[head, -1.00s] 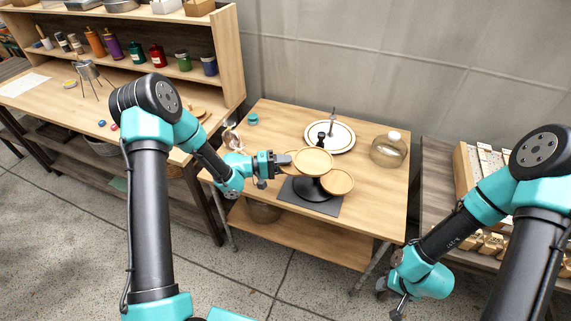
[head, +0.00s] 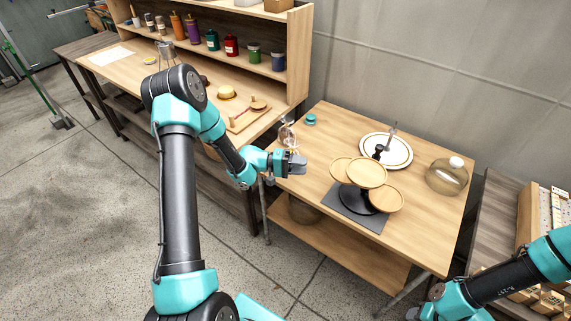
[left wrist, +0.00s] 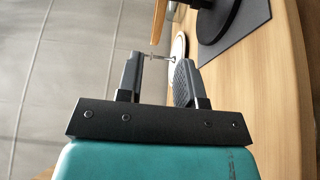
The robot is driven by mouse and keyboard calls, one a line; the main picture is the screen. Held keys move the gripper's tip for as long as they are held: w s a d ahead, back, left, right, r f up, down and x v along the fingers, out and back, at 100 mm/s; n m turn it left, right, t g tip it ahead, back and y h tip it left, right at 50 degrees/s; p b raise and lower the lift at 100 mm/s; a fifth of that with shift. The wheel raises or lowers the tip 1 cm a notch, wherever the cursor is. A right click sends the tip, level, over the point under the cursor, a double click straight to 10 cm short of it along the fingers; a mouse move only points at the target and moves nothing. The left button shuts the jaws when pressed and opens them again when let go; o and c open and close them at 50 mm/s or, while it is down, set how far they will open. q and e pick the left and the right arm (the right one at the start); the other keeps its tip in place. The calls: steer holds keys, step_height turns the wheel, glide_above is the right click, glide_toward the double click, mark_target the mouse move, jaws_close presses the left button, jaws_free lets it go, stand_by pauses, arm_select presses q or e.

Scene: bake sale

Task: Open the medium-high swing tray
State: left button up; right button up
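A black stand (head: 357,200) carries round wooden swing trays at different heights. The top tray (head: 367,172) is in the middle. Another tray (head: 341,168) sticks out to the left, partly hidden under the top one. A lower tray (head: 386,200) sticks out to the front right. My left gripper (head: 302,164) is left of the stand, apart from the trays. In the left wrist view its fingers (left wrist: 158,78) are apart with nothing between them; a tray edge (left wrist: 159,22) shows beyond. My right gripper is mostly cut off at the head view's bottom edge (head: 412,314).
The stand is on a dark mat (head: 338,207) on a wooden table (head: 325,125). Behind it is a white plate (head: 374,145) with an upright handle. A glass dome (head: 447,178) stands right, a teal jar (head: 311,119) at the back left. The table's front left is clear.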

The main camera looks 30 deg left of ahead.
mark_target(336, 167)
arm_select(q)
steer(key=v, duration=0.5)
steer(key=shift+a, duration=0.1)
steer(key=s+d+n+t+y, duration=0.3)
steer(key=s+n+t, duration=0.1)
steer(key=s+t, duration=0.1)
steer(key=shift+n+t+y, duration=0.3)
steer(key=shift+t+y, duration=0.1)
steer(key=shift+t, duration=0.2)
steer(key=shift+d, duration=0.25)
steer(key=x, duration=1.7)
steer(key=shift+d+f, duration=0.1)
